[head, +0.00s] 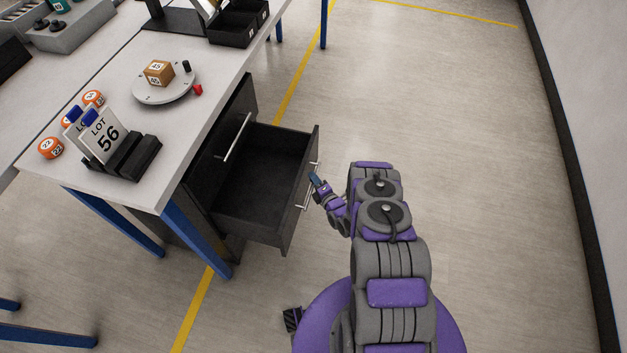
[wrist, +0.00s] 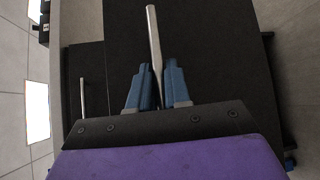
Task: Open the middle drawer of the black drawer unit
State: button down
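The black drawer unit (head: 228,250) stands under the white-topped table. Its upper drawer (head: 220,150) is shut, with a silver bar handle (head: 237,137). The drawer below it (head: 262,185), which looks like the middle one, is pulled well out and looks empty inside. My gripper (head: 316,180) is at this open drawer's front, at the middle of its silver handle (head: 305,201). In the wrist view the blue fingers (wrist: 157,85) stand close on both sides of the handle bar (wrist: 154,40) and look shut on it. Any lower drawer is hidden in the head view.
The table (head: 200,110) carries a round grey plate (head: 165,96) with a numbered box, a LOT 56 card (head: 103,133) in a black holder and several orange balls. Blue table legs (head: 195,240) stand left of the drawer. The floor (head: 480,150) to the right is clear up to the wall.

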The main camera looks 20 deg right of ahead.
jog(key=c, duration=1.4)
grip_release()
jog(key=shift+s+d+f, duration=0.2)
jog(key=shift+s+f, duration=0.05)
jog(key=shift+o, duration=1)
jog(key=shift+d, duration=0.45)
jog(key=shift+a+r, duration=0.15)
jog(key=shift+a, duration=0.5)
jog(key=shift+s, duration=0.3)
jog(key=d+v, duration=0.1)
jog(key=v, duration=1.5)
jog(key=shift+s, duration=0.25)
jog(key=shift+d, duration=0.25)
